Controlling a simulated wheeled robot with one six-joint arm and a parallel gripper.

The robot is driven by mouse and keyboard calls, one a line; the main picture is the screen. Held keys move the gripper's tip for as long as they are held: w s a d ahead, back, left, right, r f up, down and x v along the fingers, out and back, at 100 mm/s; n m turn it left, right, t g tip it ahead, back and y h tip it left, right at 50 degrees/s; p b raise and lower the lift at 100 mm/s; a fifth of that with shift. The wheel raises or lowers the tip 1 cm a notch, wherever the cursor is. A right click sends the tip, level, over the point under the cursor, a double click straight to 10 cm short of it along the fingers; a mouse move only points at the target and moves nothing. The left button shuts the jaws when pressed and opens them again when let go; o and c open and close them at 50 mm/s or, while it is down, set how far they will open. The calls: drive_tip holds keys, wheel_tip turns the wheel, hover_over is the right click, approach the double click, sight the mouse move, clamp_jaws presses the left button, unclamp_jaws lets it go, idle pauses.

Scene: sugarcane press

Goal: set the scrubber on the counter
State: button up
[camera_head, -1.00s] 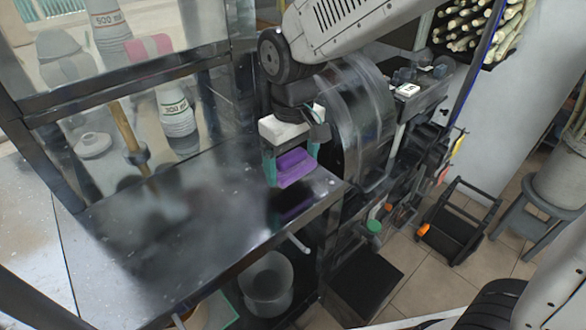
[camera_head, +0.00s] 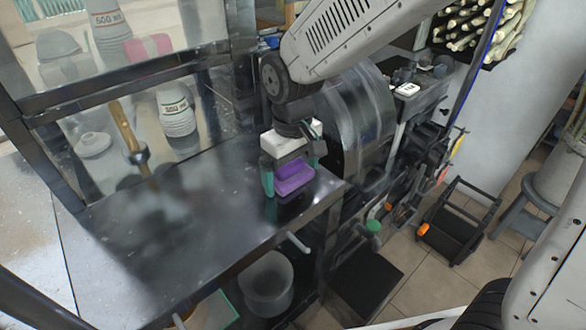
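The scrubber (camera_head: 293,178) is a purple block near the right end of the dark, shiny counter (camera_head: 200,230). My gripper (camera_head: 290,182) comes down from above, with a teal fingertip on each side of the scrubber. The gripper looks shut on it. The scrubber is at or just above the counter top; I cannot tell whether its underside touches. The far side of the scrubber is partly hidden by the gripper.
A glass-fronted frame (camera_head: 120,75) with bottles behind it rises along the counter's back. The press drum (camera_head: 355,110) stands close to the right. A white bucket (camera_head: 267,283) is below the counter. The counter's left and middle are clear.

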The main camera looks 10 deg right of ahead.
sight(292, 166)
wheel_tip(292, 166, up, 12)
drive_tip(key=s+d+m+t, duration=0.1)
drive_tip(key=s+d+m, duration=0.5)
drive_tip(key=s+d, duration=1.3)
drive_tip(key=shift+d+f+m, duration=0.2)
drive_tip(key=shift+d+m, duration=0.2)
drive_tip(key=shift+d, duration=0.35)
